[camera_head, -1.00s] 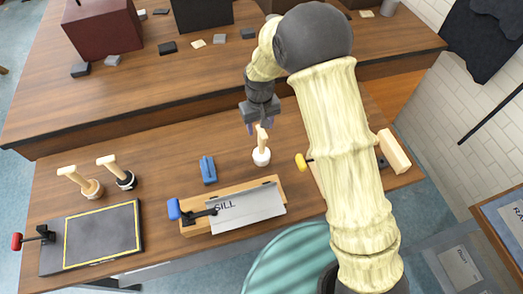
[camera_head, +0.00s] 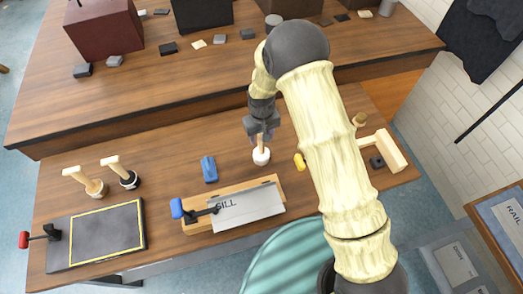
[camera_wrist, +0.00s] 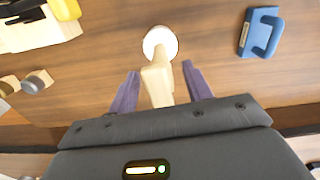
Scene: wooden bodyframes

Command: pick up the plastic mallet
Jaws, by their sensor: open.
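The mallet with a round white head, which looks like the plastic mallet (camera_head: 261,156), stands head down on the near bench with its pale handle pointing up. In the wrist view its white head (camera_wrist: 160,42) is at top centre, with the handle running down the picture. My gripper (camera_head: 261,138) is right above the head, around the upper handle. In the wrist view the purple fingers of my gripper (camera_wrist: 160,72) are apart, one on each side of the handle, with visible gaps. Two other mallets, one wooden (camera_head: 96,187) and one with a black-and-white head (camera_head: 130,181), stand at the left.
A blue block-like tool (camera_head: 209,169) lies left of the white mallet. A wooden fixture with a SILL plate (camera_head: 246,208) is in front of it. A dark board (camera_head: 98,237) is at the left. A yellow-handled item (camera_head: 300,161) is to the right, partly behind my arm.

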